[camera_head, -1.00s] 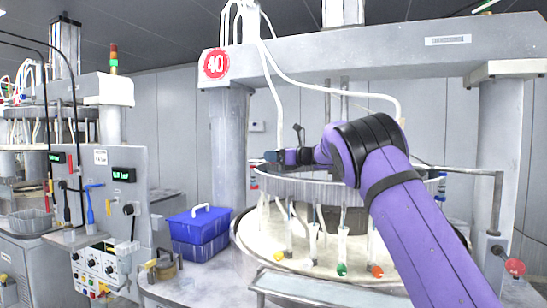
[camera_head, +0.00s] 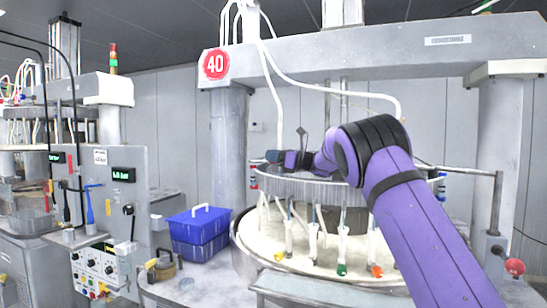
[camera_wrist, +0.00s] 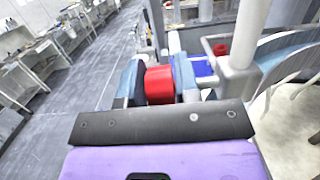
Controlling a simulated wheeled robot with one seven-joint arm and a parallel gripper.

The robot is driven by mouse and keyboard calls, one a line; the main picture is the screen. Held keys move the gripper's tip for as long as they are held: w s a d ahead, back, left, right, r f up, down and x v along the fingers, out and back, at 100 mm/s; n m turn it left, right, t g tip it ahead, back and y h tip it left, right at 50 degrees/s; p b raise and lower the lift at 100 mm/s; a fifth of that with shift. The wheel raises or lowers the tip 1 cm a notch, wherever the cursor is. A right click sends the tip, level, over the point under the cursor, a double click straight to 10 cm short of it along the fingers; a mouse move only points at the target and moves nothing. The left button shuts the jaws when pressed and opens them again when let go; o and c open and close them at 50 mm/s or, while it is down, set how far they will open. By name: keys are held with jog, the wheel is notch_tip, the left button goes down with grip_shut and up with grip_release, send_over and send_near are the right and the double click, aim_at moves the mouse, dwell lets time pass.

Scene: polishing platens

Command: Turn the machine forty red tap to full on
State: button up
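A red round tap (camera_wrist: 158,85) shows in the wrist view between the two fingers of my gripper (camera_wrist: 159,82). The fingers stand close on both sides of it and appear to touch it. Its pipe and how far it is turned are hidden. In the head view my gripper (camera_head: 273,156) is at the far side of machine forty, just right of its left column. The tap cannot be made out there. The machine's red sign with a white 40 (camera_head: 215,65) is on the overhead beam.
The round platen (camera_head: 260,245) and clear ring lie below my arm. A blue toolbox (camera_head: 200,232) sits left of them. A red knob (camera_head: 514,267) is at the right. In the wrist view, a second red part (camera_wrist: 221,49) shows near a pipe. Open floor (camera_wrist: 60,120) lies left.

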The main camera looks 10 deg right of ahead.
jog(key=o, duration=0.3)
jog(key=v, duration=1.1)
